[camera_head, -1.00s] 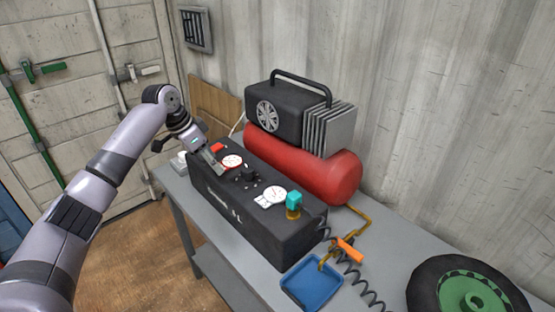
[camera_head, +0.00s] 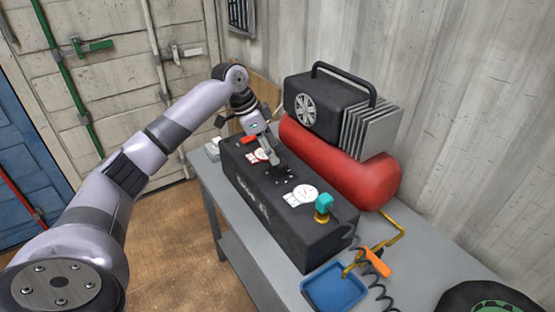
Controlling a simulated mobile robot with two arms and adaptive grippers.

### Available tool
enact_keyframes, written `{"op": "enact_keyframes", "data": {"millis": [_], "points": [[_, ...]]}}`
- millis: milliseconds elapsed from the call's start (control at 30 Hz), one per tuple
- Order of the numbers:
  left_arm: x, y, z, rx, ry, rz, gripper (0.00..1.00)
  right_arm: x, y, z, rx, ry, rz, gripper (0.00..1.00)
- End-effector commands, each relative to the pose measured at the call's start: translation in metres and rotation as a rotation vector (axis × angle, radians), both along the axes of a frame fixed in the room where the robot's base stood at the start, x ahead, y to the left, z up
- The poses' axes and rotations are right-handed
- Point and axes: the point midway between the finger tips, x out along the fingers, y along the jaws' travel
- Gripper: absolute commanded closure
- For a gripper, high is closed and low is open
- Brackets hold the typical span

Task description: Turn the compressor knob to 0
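The compressor has a long black control box (camera_head: 300,225) on the table, with a red tank (camera_head: 350,170) and a black motor (camera_head: 310,105) behind it. A white gauge (camera_head: 302,194) and a smaller gauge (camera_head: 259,156) sit on the box's top. My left gripper (camera_head: 270,162) points down at the top panel between the two gauges. It covers the place of the black knob, so I cannot make out the knob's setting or whether the fingers touch it. The finger opening is too small to judge. My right gripper is out of view.
A teal-topped fitting (camera_head: 323,204) stands on the box's near end. A blue tray (camera_head: 334,288), an orange-handled hose tool (camera_head: 376,263) and a black tyre (camera_head: 490,298) lie on the grey table (camera_head: 425,262). The corrugated wall (camera_head: 460,120) stands close behind.

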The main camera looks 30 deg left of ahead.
Motion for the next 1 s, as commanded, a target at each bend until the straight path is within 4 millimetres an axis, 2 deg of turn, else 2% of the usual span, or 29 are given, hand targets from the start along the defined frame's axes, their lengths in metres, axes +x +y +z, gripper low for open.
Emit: {"op": "enact_keyframes", "data": {"millis": [100,333,700,1000], "points": [[0.006,-0.007,-0.021,-0.002,0.003,0.001,0.46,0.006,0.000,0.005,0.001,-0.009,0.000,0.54],[0.013,-0.013,-0.045,-0.002,0.000,0.001,0.46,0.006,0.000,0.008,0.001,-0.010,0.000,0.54],[0.015,-0.015,-0.050,-0.001,-0.001,0.000,0.47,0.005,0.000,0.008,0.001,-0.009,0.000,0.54],[0.015,-0.015,-0.049,-0.001,0.000,0.001,0.67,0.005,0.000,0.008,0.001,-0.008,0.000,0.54]]}}
